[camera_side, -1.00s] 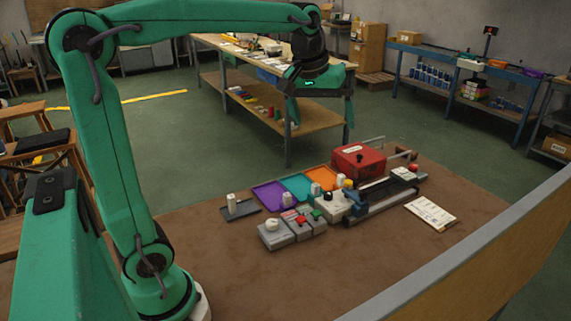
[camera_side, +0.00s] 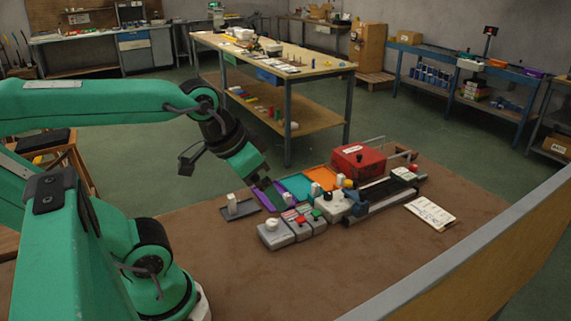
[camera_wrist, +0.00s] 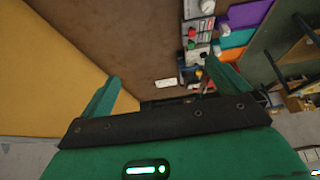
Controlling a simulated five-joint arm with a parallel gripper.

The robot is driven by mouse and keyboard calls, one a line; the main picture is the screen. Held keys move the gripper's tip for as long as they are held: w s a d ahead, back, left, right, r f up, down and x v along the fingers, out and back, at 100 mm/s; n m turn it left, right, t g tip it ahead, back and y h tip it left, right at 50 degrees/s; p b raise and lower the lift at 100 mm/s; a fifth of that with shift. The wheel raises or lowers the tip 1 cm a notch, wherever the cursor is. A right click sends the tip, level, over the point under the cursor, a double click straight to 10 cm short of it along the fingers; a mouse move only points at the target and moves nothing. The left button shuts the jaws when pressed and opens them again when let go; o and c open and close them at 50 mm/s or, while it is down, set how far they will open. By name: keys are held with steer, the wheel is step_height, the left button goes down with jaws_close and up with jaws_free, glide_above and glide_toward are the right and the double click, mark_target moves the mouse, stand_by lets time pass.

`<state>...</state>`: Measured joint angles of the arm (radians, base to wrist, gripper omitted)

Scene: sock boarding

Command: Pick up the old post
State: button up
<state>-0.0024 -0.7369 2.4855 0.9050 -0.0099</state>
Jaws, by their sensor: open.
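Several small white posts stand around the trays, and I cannot tell which is the old post. One post (camera_side: 231,201) stands on a small dark tray (camera_side: 245,210) at the left. My gripper (camera_side: 262,182) is above and near the purple tray's left side, pointing down and right. In the wrist view my gripper (camera_wrist: 163,70) has its two green fingers wide apart with nothing held between them.
A teal tray (camera_side: 301,188) lies between the purple and orange ones. Grey control boxes (camera_side: 276,234) with knobs and buttons sit in front. A red box (camera_side: 358,160) and a dark rail device (camera_side: 385,197) are at the right. A white sheet (camera_side: 431,213) lies right; the brown front table is clear.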

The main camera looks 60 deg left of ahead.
steer(key=shift+s+f, duration=0.15)
steer(key=shift+c, duration=0.2)
steer(key=c, duration=1.2)
